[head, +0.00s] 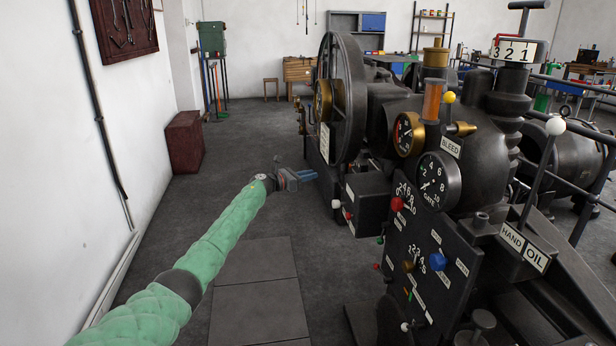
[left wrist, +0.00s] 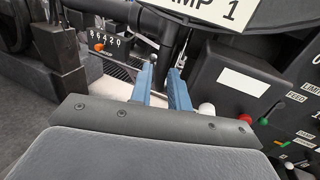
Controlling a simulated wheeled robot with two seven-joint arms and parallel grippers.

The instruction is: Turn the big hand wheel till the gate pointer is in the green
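A large dark wheel (head: 345,98) stands upright on the near left end of the machine, and I take it for the big hand wheel. My left gripper (head: 308,175) is below the wheel and left of the black control box, apart from the wheel. Its two blue fingers (left wrist: 162,88) stand apart in the left wrist view with nothing seen between them. My right gripper is not in view.
The control box (head: 366,203) and a lever panel (head: 432,262) with red and blue knobs stand close right of my left gripper. A white-knobbed lever (head: 555,126) rises at the right. The floor (head: 240,150) left of the machine is clear.

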